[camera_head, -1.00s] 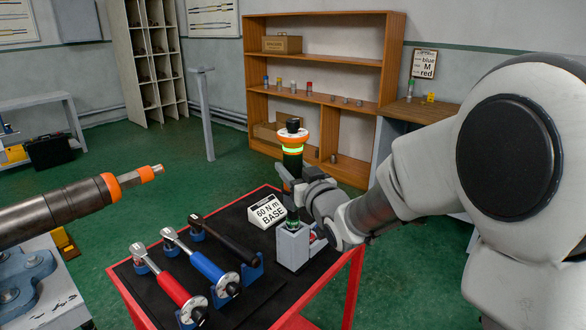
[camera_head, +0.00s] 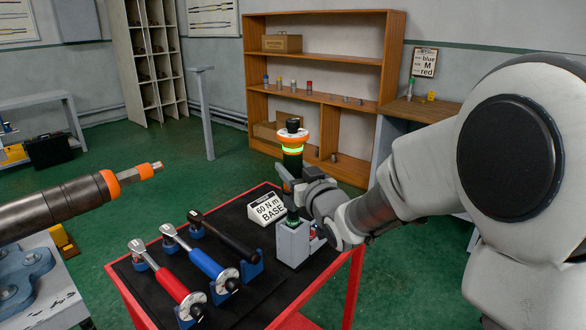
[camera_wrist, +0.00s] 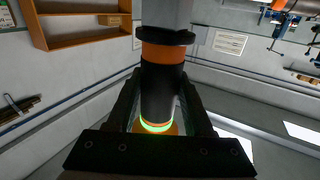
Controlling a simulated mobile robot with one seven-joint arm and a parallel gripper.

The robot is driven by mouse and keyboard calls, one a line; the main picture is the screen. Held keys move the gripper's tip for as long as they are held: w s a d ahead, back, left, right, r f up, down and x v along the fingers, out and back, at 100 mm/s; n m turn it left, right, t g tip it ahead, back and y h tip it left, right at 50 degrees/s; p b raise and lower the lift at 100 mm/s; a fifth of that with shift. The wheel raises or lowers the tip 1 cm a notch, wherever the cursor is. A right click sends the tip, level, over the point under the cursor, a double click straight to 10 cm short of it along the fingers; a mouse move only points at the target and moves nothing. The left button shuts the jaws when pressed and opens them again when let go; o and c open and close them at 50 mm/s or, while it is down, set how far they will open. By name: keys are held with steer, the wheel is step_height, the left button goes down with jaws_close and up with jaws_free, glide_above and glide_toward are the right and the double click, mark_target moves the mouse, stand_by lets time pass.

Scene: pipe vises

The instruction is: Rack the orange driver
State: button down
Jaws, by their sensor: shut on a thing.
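The orange driver (camera_head: 292,150) is upright, with an orange and white collar, a black knob on top and a glowing green ring. My gripper (camera_head: 289,186) is shut around its dark body below the ring. The driver's lower end is at the top of a grey block holder (camera_head: 293,246) on the red-framed table. I cannot tell how deep it sits in the holder. In the wrist view the driver (camera_wrist: 160,90) stands between the two dark fingers of my gripper (camera_wrist: 160,105), showing an orange band and the green glow.
A "60 N m BASE" sign (camera_head: 268,208) stands left of the holder. Red (camera_head: 172,285), blue (camera_head: 207,262) and black (camera_head: 230,236) wrenches lie in blue cradles on the black mat. A thick pipe-like part with orange bands (camera_head: 70,205) juts in at the left.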

steer(key=shift+f+b, duration=4.45)
steer(key=shift+b, duration=0.3)
stand_by(3.2)
